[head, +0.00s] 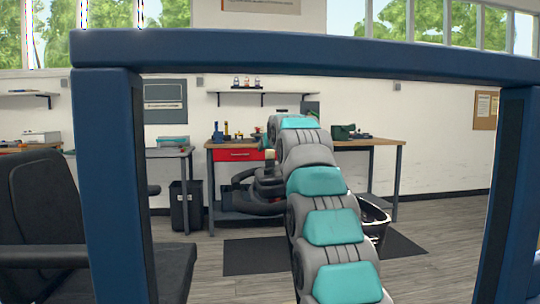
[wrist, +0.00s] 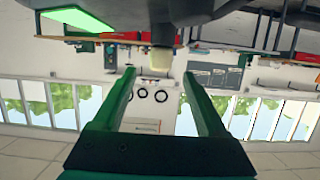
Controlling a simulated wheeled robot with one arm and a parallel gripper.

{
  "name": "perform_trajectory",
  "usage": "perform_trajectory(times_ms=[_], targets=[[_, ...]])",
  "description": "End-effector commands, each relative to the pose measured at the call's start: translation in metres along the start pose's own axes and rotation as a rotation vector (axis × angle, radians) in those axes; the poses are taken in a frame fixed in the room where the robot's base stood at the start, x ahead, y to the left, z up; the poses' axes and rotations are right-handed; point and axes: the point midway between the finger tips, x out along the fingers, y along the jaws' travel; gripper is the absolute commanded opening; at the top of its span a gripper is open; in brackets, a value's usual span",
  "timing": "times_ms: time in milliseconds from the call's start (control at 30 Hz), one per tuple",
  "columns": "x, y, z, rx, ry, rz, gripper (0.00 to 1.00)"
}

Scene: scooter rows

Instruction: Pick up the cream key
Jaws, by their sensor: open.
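I cannot make out a cream key for certain in either view. In the wrist view, which looks upside down, my gripper (wrist: 159,73) is open, its two green fingers wide apart with nothing held between them. A small cream-coloured block or stub (wrist: 162,60) shows near the upper middle, between and beyond the fingertips. I cannot tell whether it is the key or part of something larger. In the head view my grey and teal arm reaches forward, and my gripper is not clear at its far end.
A blue frame (head: 300,48) spans the near head view. A workbench with a red drawer (head: 238,155) stands behind my arm, with a dark bin (head: 186,206) on its left. A black seat (head: 45,215) is at left. A dark mat (head: 255,257) lies on the floor.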

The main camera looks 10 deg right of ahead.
Motion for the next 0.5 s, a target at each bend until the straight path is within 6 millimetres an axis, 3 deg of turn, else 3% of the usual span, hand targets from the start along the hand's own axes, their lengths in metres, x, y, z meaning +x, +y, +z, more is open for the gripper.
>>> perform_trajectory(times_ms=[300,500], targets=[[0.029,0.000,0.003,0.000,-0.005,0.000,0.75],[0.031,0.000,0.003,0.000,-0.002,0.000,0.75]])
